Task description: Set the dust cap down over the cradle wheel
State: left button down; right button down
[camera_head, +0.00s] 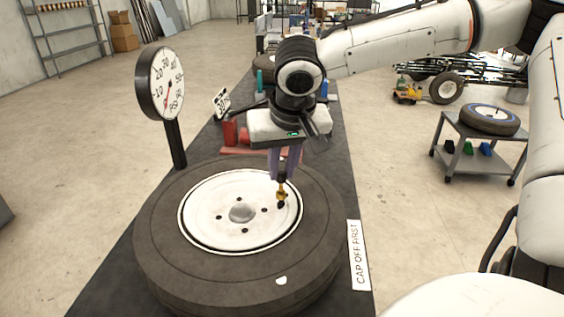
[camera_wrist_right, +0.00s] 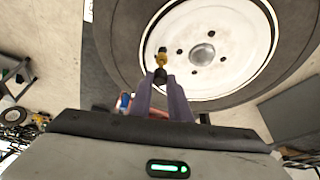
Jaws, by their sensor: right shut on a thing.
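The cradle wheel (camera_head: 160,230) is a black tyre with a white rim, lying flat on the dark bench; it also shows in the right wrist view (camera_wrist_right: 225,70). A brass valve stem (camera_head: 282,190) with a black base stands on the right part of its rim. My right gripper (camera_head: 284,176) is above the stem, fingers pointing down, shut on the small black dust cap (camera_wrist_right: 160,76). The cap is in line with the brass stem (camera_wrist_right: 162,59) at its top end. I cannot tell whether it touches or is seated. My left gripper is out of view.
A round pressure gauge (camera_head: 161,84) on a post stands at the wheel's back left. Red parts (camera_head: 230,133) sit behind the wheel. A "CAP OFF FIRST" label (camera_head: 358,255) lies at the bench's right edge. A cart (camera_head: 479,146) with another tyre stands further right.

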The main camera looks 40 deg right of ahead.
jog(key=shift+f, duration=0.2)
jog(key=shift+f, duration=0.4)
dwell(0.3)
jog(key=shift+f+b, duration=0.85)
jog(key=c, duration=1.6)
grip_release()
jog(key=shift+r, duration=0.1)
